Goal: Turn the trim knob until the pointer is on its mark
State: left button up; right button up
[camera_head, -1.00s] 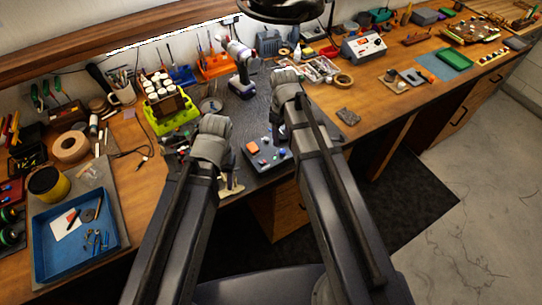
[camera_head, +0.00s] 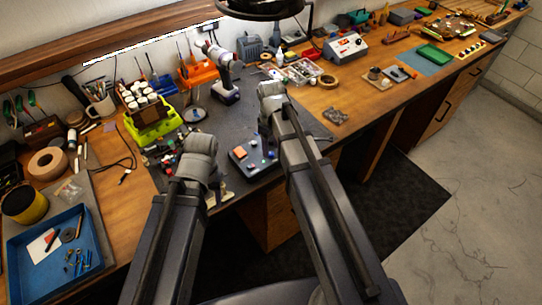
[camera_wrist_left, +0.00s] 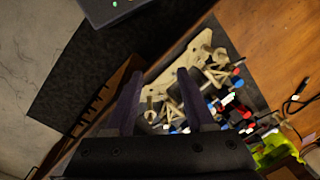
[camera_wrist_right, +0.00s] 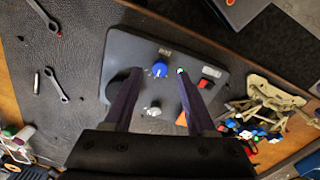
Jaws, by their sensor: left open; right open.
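A dark grey control box (camera_head: 242,163) lies on the black mat near the bench's front edge. In the right wrist view the control box (camera_wrist_right: 118,50) carries a blue knob (camera_wrist_right: 160,69) with a small pale mark, a silver knob (camera_wrist_right: 152,110), a red switch (camera_wrist_right: 209,72) and a small green light (camera_wrist_right: 181,71). I cannot tell which knob is the trim knob, or read a pointer. My right gripper (camera_wrist_right: 160,80) is open and empty above the box; the blue knob appears between its fingers. My left gripper (camera_wrist_left: 160,88) is open and empty, left of the box.
Cream-coloured car parts (camera_wrist_left: 186,66) lie under my left gripper. Wrenches (camera_wrist_right: 53,85) lie on the mat.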

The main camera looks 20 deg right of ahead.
aim_at(271, 155)
notch_tip(271, 155, down, 2)
jog(key=shift+f+b, duration=0.25)
jog(key=shift+b, duration=0.55)
pick_arm(q)
notch_tip(271, 155, down, 3)
jog(key=shift+r, duration=0.2)
pick_arm(e)
grip_shut()
